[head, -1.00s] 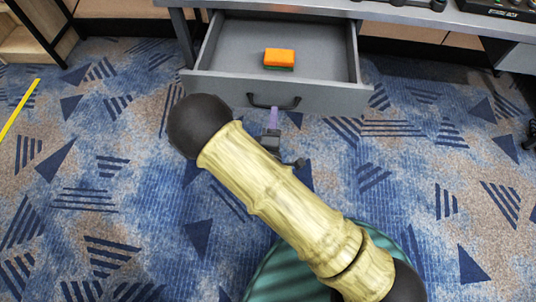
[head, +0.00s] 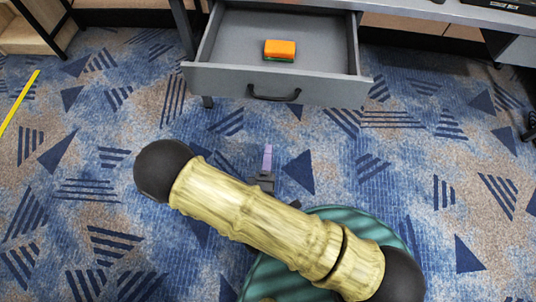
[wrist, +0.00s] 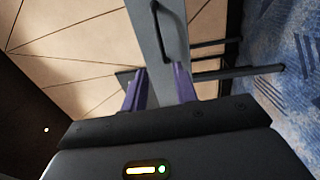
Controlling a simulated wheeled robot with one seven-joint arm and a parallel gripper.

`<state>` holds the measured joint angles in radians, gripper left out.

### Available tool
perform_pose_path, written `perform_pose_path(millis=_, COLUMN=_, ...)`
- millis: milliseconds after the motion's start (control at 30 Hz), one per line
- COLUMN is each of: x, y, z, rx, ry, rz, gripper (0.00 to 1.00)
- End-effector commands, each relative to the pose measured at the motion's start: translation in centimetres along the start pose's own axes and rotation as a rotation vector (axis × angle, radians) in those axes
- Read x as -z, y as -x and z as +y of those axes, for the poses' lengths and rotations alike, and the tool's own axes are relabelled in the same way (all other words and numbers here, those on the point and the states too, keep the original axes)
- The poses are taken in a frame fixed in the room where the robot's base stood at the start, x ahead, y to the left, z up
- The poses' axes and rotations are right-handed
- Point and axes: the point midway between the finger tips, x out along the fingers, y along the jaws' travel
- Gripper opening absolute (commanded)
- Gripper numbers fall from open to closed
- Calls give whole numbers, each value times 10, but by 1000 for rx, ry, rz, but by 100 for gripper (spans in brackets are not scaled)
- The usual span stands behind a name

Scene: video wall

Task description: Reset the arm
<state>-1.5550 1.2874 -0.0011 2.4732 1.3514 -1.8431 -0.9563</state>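My gripper (head: 267,158) is out over the carpet, in front of the open drawer and apart from its handle. In the wrist view, my gripper (wrist: 160,88) shows two purple fingers spread apart with nothing between them. The grey drawer (head: 215,77) stands pulled out below the desk. Its dark handle (head: 274,97) is on the front face, and the handle also shows beyond the fingers in the wrist view (wrist: 166,35). My arm hides part of the gripper's body in the head view.
The grey desk (head: 440,12) spans the top of the head view. A wooden shelf (head: 30,35) stands at the upper left. The patterned carpet (head: 80,200) is clear around my arm.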

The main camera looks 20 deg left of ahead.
Motion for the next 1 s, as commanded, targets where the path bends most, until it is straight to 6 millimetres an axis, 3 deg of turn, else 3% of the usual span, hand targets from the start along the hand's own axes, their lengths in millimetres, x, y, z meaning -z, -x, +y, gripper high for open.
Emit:
perform_pose_path(millis=467, x=-3, y=-6, z=-1, rx=19, ry=-25, rz=-23, gripper=29)
perform_pose_path(millis=667, x=-27, y=-41, z=-11, rx=178, ry=-224, rz=-178, gripper=29)
perform_pose_path(millis=1000, x=-81, y=-100, z=-22, rx=519, ry=-741, rz=-513, gripper=29)
